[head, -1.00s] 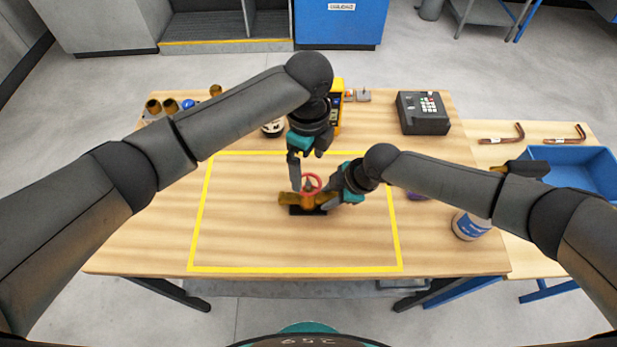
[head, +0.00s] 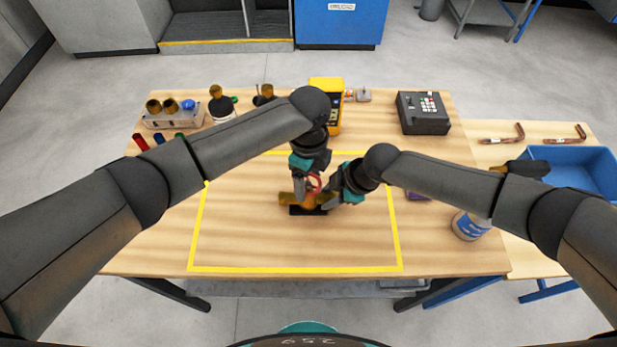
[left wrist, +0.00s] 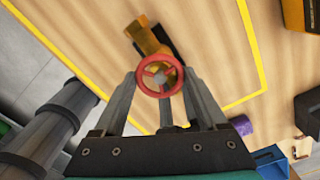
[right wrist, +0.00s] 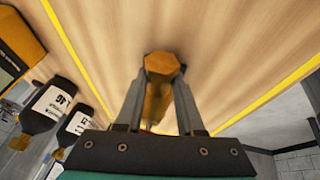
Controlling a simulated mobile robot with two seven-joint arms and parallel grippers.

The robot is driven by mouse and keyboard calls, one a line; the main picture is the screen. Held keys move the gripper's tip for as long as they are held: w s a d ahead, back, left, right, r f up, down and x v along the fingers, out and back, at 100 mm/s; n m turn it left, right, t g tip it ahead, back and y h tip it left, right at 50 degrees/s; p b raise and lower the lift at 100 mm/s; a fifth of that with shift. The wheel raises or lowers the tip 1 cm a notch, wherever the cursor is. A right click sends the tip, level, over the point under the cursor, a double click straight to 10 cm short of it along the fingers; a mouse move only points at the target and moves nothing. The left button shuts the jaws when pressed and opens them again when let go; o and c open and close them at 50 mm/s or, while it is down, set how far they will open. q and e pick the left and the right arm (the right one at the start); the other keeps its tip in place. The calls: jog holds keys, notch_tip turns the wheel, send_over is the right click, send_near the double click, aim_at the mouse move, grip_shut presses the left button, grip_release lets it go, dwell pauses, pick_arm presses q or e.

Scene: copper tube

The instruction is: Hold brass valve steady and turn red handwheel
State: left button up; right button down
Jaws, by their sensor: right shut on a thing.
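The brass valve (head: 290,198) lies on a dark base inside the yellow outline, with its red handwheel (head: 314,183) on top. My right gripper (head: 332,197) is shut on the right end of the brass body, which shows between its fingers in the right wrist view (right wrist: 161,70). My left gripper (head: 309,183) is above the valve, pointing down. In the left wrist view the handwheel (left wrist: 160,76) sits between its open fingers (left wrist: 160,85). I cannot tell whether either finger touches the rim. The left hand partly hides the wheel in the head view.
A yellow device (head: 326,92) and a dark keypad box (head: 422,112) stand at the back. A blue bin (head: 575,170) and copper tubes (head: 503,138) lie on the side table. The front of the outlined area is clear.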

pick_arm(q)
jog(key=c, duration=0.8)
jog(key=shift+n, duration=0.4)
jog(key=n, duration=0.2)
jog(key=shift+n, duration=0.4)
jog(key=n, duration=0.3)
jog(key=shift+n, duration=0.4)
jog(key=n, duration=0.6)
jog(key=shift+r+n, duration=0.1)
jog(key=shift+n, duration=0.3)
